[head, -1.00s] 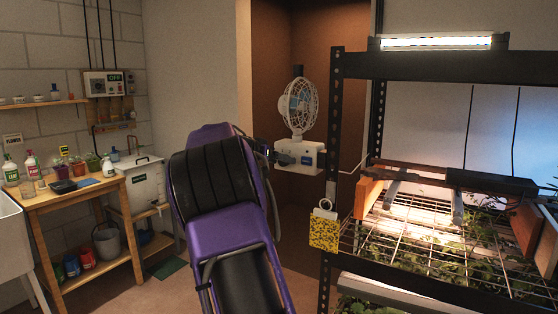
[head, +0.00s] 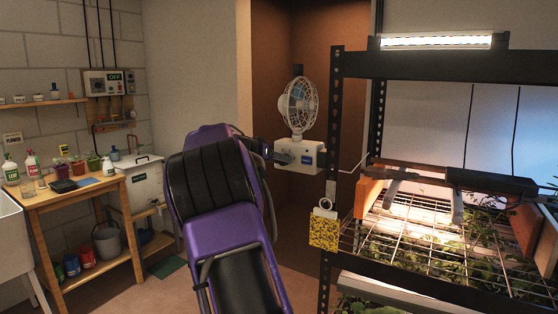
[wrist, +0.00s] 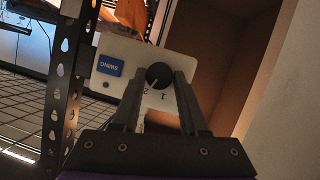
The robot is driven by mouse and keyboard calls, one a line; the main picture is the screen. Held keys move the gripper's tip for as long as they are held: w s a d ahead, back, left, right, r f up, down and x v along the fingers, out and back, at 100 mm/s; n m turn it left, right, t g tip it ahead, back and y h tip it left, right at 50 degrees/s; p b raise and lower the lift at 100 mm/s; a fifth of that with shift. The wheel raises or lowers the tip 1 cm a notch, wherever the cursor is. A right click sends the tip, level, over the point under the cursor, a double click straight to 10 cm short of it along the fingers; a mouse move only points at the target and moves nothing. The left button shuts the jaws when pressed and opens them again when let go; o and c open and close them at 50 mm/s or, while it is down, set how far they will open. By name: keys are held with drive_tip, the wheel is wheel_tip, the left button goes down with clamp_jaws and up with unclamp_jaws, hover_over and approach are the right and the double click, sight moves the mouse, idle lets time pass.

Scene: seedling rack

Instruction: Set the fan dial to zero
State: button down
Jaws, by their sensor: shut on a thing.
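The white fan (head: 297,105) stands on its white control box (head: 310,160), beside the rack's left post. In the wrist view the box face (wrist: 112,47) carries a round black dial (wrist: 158,73) and a blue SWING button (wrist: 111,67). The figures 2 and 1 show below the dial. A pale mark on the dial points down and slightly left, near the 2; the exact setting is hard to read. My gripper (wrist: 159,76) is shut on the dial, with a dark finger on either side. In the head view my gripper (head: 283,154) reaches the box's left part.
The black rack post (head: 333,130) stands close to the right of the box, with a yellow card (head: 324,230) hung on it. Wire shelves with seedlings lie to the right. A wooden bench (head: 80,190) stands at the left. The floor between is clear.

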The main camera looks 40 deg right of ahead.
drive_tip(key=shift+w+a+f+n+g+h, duration=0.15)
drive_tip(key=shift+n+g+h, duration=0.3)
drive_tip(key=shift+n+h, duration=1.45)
drive_tip(key=shift+d+f+n+g+h, duration=0.1)
drive_tip(key=shift+f+n+g+h, duration=0.35)
drive_tip(key=shift+n, duration=3)
drive_tip(key=shift+w+a+f+n+g+h, duration=0.1)
drive_tip(key=shift+n+g+h, duration=0.7)
drive_tip(key=shift+n, duration=1.85)
drive_tip(key=shift+r+t+h, duration=0.1)
drive_tip(key=shift+t+h, duration=0.15)
drive_tip(key=shift+t, duration=0.15)
drive_tip(key=shift+c, duration=2.2)
unclamp_jaws()
drive_tip(key=a+f, duration=0.3)
drive_tip(key=a, duration=1.4)
drive_tip(key=shift+s+b, duration=0.3)
drive_tip(key=shift+b, duration=0.15)
